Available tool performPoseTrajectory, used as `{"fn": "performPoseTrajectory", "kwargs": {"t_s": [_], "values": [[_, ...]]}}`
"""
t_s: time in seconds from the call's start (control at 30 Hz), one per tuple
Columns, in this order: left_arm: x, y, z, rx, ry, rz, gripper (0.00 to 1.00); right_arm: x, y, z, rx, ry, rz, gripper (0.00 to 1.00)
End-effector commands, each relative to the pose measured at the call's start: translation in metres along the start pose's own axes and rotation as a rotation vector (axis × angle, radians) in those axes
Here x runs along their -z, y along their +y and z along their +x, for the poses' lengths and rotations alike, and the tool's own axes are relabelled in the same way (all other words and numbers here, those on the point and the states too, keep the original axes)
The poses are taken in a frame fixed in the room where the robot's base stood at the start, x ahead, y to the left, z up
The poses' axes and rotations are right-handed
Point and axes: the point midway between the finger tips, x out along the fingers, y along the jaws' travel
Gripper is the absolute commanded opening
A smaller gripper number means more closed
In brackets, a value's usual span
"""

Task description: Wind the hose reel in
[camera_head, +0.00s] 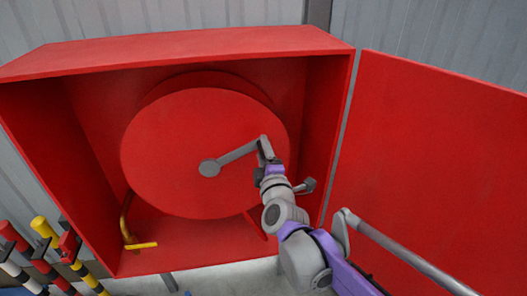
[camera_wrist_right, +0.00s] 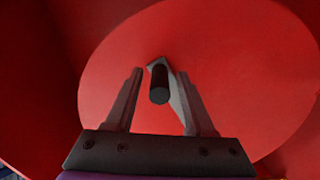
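The red hose reel (camera_head: 165,150) is a large round disc inside an open red cabinet (camera_head: 180,45). A grey crank arm (camera_head: 235,154) runs from the grey hub (camera_head: 209,167) toward the upper right. My right gripper (camera_head: 265,149) is at the crank's outer end. In the right wrist view its two fingers stand apart (camera_wrist_right: 160,72), with the dark crank handle (camera_wrist_right: 159,86) between them, seen nearly end-on. Gaps show on both sides of the handle. In the head view my gripper hides the handle. My left gripper is not in view.
The red cabinet door (camera_head: 440,150) stands open at the right. A yellow pipe with a lever (camera_head: 140,245) is low in the cabinet's left part. Several striped poles (camera_head: 50,245) stand at the lower left. Grey corrugated wall lies behind.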

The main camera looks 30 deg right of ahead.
Motion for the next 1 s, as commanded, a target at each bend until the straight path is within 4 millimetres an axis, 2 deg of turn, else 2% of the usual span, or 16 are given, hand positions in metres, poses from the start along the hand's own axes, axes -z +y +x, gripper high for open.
{"fn": "performPoseTrajectory", "kwargs": {"t_s": [0.37, 0.47, 0.8, 1.0], "values": [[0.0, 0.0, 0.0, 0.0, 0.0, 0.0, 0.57, 0.0, 0.0, -0.004, 0.0, 0.0, 0.001, 0.57], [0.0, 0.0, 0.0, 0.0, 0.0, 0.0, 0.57, 0.0, 0.0, -0.015, 0.0, 0.0, 0.001, 0.57], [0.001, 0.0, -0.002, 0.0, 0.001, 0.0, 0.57, 0.001, 0.0, -0.075, 0.0, 0.002, 0.001, 0.57], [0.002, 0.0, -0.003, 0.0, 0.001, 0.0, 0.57, 0.0, 0.0, -0.099, 0.0, 0.001, 0.002, 0.57]]}}
